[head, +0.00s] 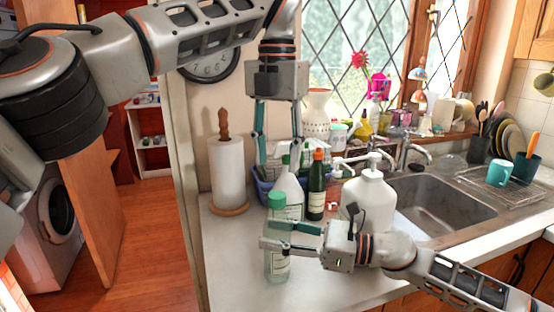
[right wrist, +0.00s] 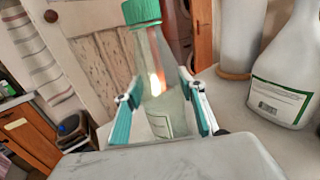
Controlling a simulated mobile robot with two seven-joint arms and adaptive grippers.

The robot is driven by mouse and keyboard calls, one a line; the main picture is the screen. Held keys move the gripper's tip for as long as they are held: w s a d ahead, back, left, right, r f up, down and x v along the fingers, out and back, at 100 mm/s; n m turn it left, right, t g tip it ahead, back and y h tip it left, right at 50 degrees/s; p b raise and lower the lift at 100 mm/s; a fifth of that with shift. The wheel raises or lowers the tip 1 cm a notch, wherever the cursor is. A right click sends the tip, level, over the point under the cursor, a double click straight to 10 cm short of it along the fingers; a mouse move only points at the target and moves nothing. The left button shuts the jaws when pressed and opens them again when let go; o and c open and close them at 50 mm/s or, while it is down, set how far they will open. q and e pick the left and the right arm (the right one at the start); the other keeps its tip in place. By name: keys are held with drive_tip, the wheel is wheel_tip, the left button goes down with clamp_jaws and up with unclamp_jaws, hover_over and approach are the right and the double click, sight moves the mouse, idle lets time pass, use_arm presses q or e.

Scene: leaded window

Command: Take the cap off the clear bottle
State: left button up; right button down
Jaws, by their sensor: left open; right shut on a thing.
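The clear bottle (head: 277,264) stands upright near the left end of the counter, with a green cap (head: 277,199) on its top. In the right wrist view the bottle body (right wrist: 157,90) is between two teal fingers, and the green cap (right wrist: 141,12) shows at the top edge. My right gripper (head: 278,236) is shut on the bottle's body, below the cap. My left gripper (head: 278,160) points down, open and empty, higher than the cap in the head view. Its two fingers are spread apart. Its exact distance from the cap is hard to tell.
A white spray bottle (head: 288,192), a dark green bottle (head: 317,190) and a large white pump bottle (head: 369,198) stand close behind and right. A paper towel roll (head: 227,172) stands at the back left. The sink (head: 440,203) is to the right. The counter's front left is clear.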

sight(277, 194)
use_arm(q)
drive_tip(key=m, duration=2.6)
drive_tip(key=shift+m, duration=0.3)
drive_tip(key=shift+f, duration=4.05)
drive_tip(key=shift+c, duration=0.4)
clamp_jaws()
